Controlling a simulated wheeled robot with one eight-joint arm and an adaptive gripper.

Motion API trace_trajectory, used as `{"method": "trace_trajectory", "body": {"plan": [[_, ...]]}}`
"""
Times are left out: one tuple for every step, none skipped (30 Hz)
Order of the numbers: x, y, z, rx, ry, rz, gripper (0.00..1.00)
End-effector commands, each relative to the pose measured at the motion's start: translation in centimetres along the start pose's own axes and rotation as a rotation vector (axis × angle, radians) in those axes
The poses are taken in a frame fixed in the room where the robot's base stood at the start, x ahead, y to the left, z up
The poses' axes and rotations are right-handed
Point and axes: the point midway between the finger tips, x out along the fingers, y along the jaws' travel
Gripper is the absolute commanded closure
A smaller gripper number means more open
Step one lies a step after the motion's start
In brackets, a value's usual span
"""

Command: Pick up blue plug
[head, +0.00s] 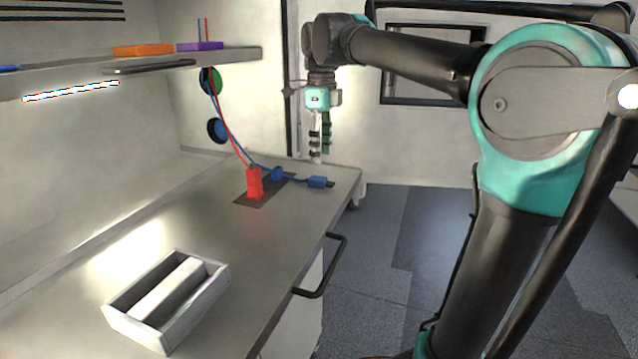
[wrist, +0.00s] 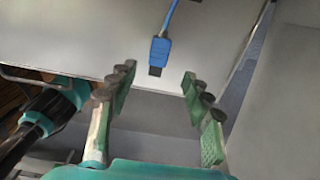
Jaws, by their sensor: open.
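The blue plug (head: 317,182) lies on the metal bench top near its far right edge, with a blue cable running left from it. In the wrist view the blue plug (wrist: 159,52) shows ahead of my gripper, about midway between the fingers, with its dark tip pointing toward the gripper. My gripper (head: 319,158) hangs above the far end of the bench, pointing down. In the wrist view my gripper (wrist: 158,80) is open and empty, its green fingers spread to either side. The plug is apart from the fingers.
A red plug (head: 254,183) stands on a dark plate next to a blue connector (head: 278,174). Red and blue cables rise to the shelf (head: 235,58). A grey tray (head: 216,288) sits at the bench's near end. A black handle (head: 327,268) sticks out from the bench front.

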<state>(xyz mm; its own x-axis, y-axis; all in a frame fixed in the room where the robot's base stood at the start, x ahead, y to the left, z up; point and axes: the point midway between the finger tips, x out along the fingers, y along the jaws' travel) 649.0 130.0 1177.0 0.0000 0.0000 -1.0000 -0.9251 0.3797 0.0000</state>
Motion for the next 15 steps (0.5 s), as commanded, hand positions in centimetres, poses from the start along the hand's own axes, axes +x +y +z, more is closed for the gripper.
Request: {"method": "trace_trajectory", "body": {"plan": [[0.7, 0.0, 0.0, 0.0, 0.0, 0.0, 0.5], [1.1, 0.0, 0.0, 0.0, 0.0, 0.0, 0.5], [1.4, 0.0, 0.0, 0.0, 0.0, 0.0, 0.5], [1.7, 0.0, 0.0, 0.0, 0.0, 0.0, 0.5], [1.8, 0.0, 0.0, 0.0, 0.0, 0.0, 0.5], [2.0, 0.0, 0.0, 0.0, 0.0, 0.0, 0.5], [2.1, 0.0, 0.0, 0.0, 0.0, 0.0, 0.5], [2.3, 0.0, 0.1, 0.0, 0.0, 0.0, 0.5], [2.6, 0.0, 0.1, -0.001, 0.0, 0.0, 0.5], [2.9, 0.0, 0.1, -0.001, 0.0, 0.0, 0.5], [3.3, 0.1, 0.2, -0.001, 0.0, 0.0, 0.5], [3.9, 0.1, 0.2, -0.001, 0.0, 0.0, 0.5], [4.3, 0.1, 0.3, -0.001, 0.0, 0.0, 0.5], [4.8, 0.2, 0.4, -0.001, 0.0, 0.0, 0.5], [5.4, 0.2, 0.5, -0.001, 0.0, 0.0, 0.5]]}}
